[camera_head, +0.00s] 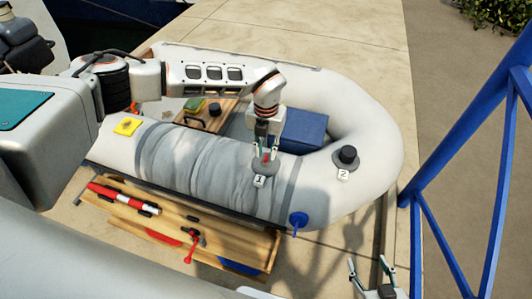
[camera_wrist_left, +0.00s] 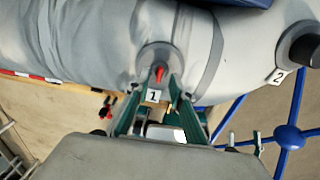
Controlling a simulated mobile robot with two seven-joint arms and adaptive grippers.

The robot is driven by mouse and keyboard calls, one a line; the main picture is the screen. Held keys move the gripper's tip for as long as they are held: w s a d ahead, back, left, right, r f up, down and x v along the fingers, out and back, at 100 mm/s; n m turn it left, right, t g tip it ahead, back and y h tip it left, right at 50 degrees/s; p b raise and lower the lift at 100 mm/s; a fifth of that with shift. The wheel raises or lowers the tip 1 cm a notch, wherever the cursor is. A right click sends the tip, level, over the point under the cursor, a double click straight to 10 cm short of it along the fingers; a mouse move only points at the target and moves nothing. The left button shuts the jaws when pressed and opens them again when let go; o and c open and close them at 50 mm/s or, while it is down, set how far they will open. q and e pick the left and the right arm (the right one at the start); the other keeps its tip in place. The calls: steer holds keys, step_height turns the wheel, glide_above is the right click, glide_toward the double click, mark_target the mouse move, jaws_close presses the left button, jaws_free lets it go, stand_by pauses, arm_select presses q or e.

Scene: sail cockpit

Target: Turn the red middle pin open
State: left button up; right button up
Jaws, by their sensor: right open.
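The red pin (camera_wrist_left: 158,74) stands in the middle of a grey round valve (camera_wrist_left: 160,54) on the boat's grey tube, beside a tag marked 1 (camera_wrist_left: 153,96). It also shows small in the head view (camera_head: 266,157). My left gripper (camera_head: 264,153) is above this valve, its two fingers on either side of the red pin. The fingers look apart, with gaps beside the pin; I cannot tell whether either touches it. In the left wrist view the left gripper (camera_wrist_left: 157,88) points at the valve. My right gripper (camera_head: 370,266) is open and empty at the bottom right of the head view.
A second valve with a black cap (camera_head: 347,155) sits to the right, by a tag marked 2 (camera_head: 343,174). A blue box (camera_head: 303,130) lies inside the boat. A wooden tray (camera_head: 215,243) with tools lies in front. Blue railing (camera_head: 450,130) stands at right.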

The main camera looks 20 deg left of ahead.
mark_target(266, 157)
arm_select(q)
step_height(266, 157, up, 10)
steer(key=shift+r, duration=0.15)
stand_by(0.6)
